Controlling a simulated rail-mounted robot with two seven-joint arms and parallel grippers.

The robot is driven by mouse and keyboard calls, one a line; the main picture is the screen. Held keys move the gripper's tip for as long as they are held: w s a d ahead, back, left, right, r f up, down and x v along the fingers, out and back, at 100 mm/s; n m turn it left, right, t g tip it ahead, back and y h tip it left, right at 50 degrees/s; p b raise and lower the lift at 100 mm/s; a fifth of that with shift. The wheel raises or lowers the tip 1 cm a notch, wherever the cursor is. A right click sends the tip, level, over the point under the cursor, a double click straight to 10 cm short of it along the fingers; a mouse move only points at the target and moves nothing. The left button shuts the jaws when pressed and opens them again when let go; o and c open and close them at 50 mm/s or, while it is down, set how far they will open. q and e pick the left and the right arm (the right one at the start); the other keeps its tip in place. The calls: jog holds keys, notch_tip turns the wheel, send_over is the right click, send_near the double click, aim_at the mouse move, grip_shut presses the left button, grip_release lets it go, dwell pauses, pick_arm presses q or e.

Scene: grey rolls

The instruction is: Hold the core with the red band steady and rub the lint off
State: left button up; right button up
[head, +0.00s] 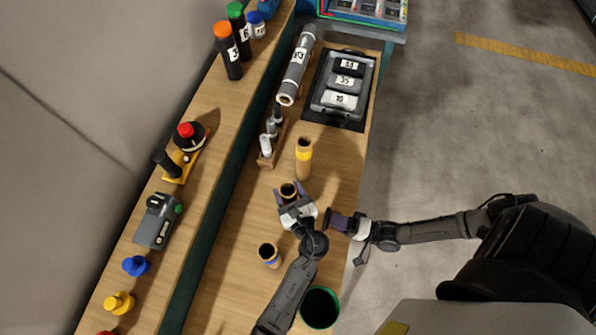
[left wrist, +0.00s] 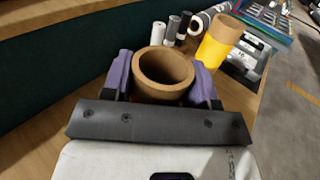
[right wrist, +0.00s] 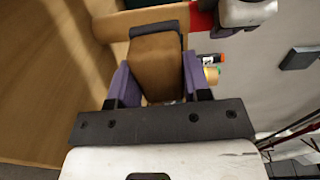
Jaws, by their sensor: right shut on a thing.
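The core with the red band (head: 288,189) is a brown cardboard tube standing upright on the bench. My left gripper (head: 292,203) has its purple fingers on both sides of it; the left wrist view shows the open top of the core (left wrist: 164,68) between them. The red band (right wrist: 201,18) shows beside my left gripper in the right wrist view. My right gripper (head: 337,221) is right of the core, shut on a brown block with a dark edge (right wrist: 157,66). The block is close to the core; contact cannot be told. I cannot make out any lint.
A yellow-banded core (head: 304,160) stands behind, and a blue-banded core (head: 269,256) in front to the left. A green bin (head: 320,308) is at the front. A small rack (head: 267,150), a grey roll (head: 296,66) and a black tray (head: 334,121) lie farther back.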

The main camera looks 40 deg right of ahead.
pick_arm(q)
jog(key=o, duration=0.5)
